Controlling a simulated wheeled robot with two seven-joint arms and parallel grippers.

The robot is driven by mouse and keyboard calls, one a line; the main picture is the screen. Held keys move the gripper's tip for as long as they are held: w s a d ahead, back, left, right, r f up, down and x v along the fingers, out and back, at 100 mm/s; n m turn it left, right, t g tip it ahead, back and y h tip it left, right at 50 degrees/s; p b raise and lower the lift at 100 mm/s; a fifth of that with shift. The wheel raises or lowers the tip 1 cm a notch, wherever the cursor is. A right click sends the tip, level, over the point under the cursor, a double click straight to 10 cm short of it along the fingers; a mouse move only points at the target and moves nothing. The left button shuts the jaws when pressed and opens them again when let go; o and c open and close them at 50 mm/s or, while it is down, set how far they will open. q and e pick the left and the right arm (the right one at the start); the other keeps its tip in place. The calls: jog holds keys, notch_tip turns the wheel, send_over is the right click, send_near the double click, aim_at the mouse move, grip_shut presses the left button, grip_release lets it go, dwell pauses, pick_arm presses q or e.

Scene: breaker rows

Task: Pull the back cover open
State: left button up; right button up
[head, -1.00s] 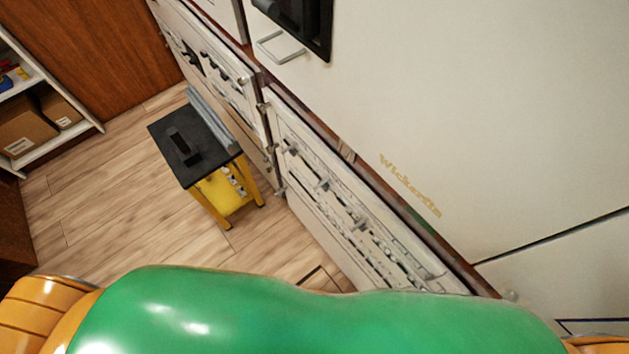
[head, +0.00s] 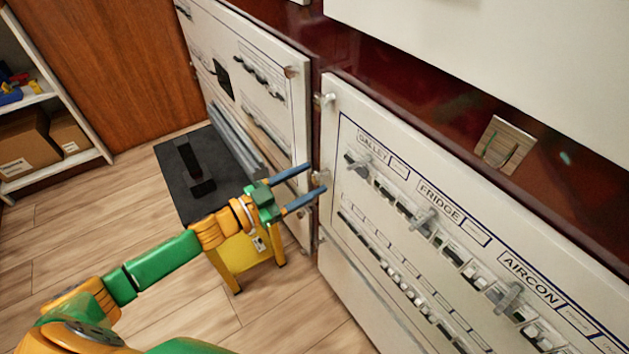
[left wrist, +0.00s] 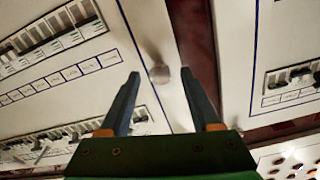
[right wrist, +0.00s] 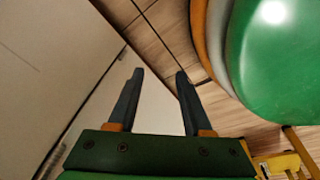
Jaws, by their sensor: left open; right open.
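Two white breaker panels stand side by side in the head view: a farther panel (head: 215,45) and a nearer one (head: 345,125) labelled GALLEY, FRIDGE and AIRCON. Both look shut. My left gripper (head: 308,180) is open at the gap between them, its blue fingers toward a small pale knob (head: 320,179). In the left wrist view, a round knob (left wrist: 158,74) shows between the open fingers (left wrist: 165,95), at the edge of a panel beside a dark red strip. Contact is not visible. My right gripper (right wrist: 158,80) is open and empty, beside a pale surface.
A dark-topped stool (head: 175,175) with yellow legs stands behind my left forearm, close to the farther panel. A white shelf (head: 75,155) with boxes is at the left. A pale plate (head: 505,143) sits on the dark red frame. Wooden floor is clear at lower left.

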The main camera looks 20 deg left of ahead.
pick_arm(q)
jog(key=shift+x, duration=1.2)
grip_shut()
dwell(0.6)
